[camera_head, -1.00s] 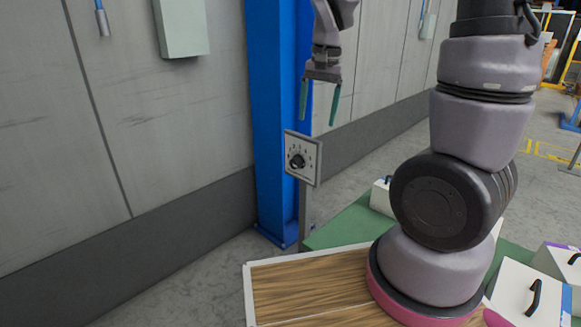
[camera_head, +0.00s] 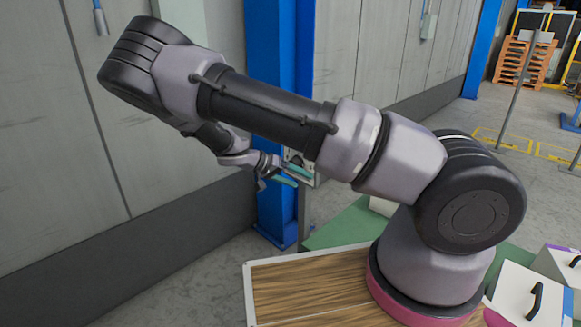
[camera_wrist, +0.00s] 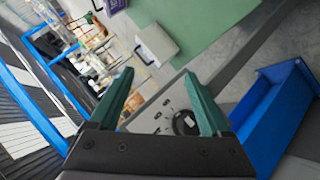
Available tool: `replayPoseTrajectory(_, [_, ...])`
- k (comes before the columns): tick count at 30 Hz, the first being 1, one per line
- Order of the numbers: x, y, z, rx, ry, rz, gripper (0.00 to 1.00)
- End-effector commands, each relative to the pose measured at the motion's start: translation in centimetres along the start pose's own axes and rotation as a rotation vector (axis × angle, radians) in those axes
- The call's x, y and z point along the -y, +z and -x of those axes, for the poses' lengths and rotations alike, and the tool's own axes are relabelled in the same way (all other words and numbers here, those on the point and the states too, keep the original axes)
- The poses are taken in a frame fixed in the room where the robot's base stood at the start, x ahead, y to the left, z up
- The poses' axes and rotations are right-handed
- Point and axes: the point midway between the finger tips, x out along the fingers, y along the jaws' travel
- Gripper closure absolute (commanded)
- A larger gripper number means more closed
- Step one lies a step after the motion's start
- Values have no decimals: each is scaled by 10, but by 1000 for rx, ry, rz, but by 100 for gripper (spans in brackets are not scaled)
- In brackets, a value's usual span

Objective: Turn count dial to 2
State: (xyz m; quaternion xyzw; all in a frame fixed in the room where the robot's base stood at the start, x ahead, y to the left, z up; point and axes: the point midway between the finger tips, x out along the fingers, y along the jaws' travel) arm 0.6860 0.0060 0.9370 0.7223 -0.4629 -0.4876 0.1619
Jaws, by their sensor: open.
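The count dial (camera_wrist: 184,123) is a dark round knob with a light mark on a grey square plate (camera_wrist: 152,120). In the wrist view it lies between my gripper's fingers, close to the right one and partly hidden by it. In the head view my arm and gripper hide the dial, and only part of its plate (camera_head: 307,178) shows. My gripper (camera_head: 294,176) is open with teal fingers, empty, in front of the plate. The fingers also show in the wrist view (camera_wrist: 158,74). I cannot tell whether they touch the dial, or which number it points at.
A blue post (camera_head: 272,205) stands by the plate, with grey wall panels (camera_head: 50,130) behind. A wooden-topped surface (camera_head: 300,285) and a green surface (camera_head: 340,225) lie below. White boxes with black handles (camera_head: 515,290) stand at the lower right.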

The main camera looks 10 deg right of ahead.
Motion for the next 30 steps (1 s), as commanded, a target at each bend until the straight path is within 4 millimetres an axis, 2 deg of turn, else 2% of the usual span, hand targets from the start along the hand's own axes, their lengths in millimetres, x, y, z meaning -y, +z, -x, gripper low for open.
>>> replayPoseTrajectory(5, [29,-7,7,-269,85,0,18])
replayPoseTrajectory(12, [63,-16,36,-591,124,-14,18])
replayPoseTrajectory(19, [79,-18,55,-738,123,-23,18])
replayPoseTrajectory(23, [79,-23,51,-752,125,-24,18])
replayPoseTrajectory(30, [73,-51,20,-750,128,-24,18])
